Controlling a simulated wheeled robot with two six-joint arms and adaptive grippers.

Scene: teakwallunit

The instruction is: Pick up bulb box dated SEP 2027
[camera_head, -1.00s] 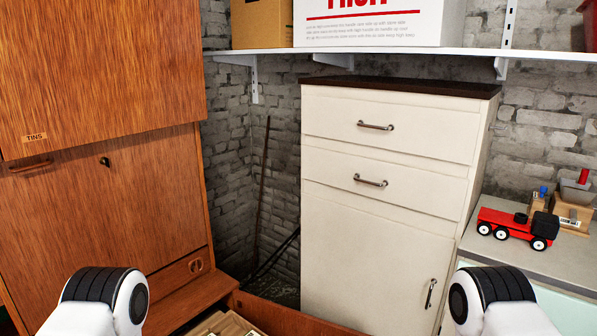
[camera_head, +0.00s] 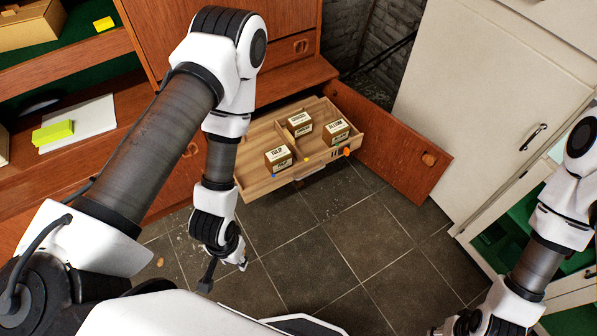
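Three small brown boxes with pale labels stand in a pulled-out wooden drawer (camera_head: 262,190). One box (camera_head: 279,160) is at the front left, one (camera_head: 299,124) at the back, and one (camera_head: 335,132) at the right. Their label print is too small to read, so I cannot tell which is dated SEP 2027. My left gripper (camera_head: 224,275) hangs below and left of the drawer, over the floor, fingers apart and empty. My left arm may hide part of the drawer's left side. My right gripper (camera_head: 460,325) is cut off at the bottom edge; its fingers are unclear.
An open wooden cabinet door (camera_head: 395,150) stands right of the drawer. A cream cabinet (camera_head: 470,85) is at the right, beside a unit with green-lined shelves (camera_head: 500,235). The tiled floor (camera_head: 340,245) before the drawer is clear.

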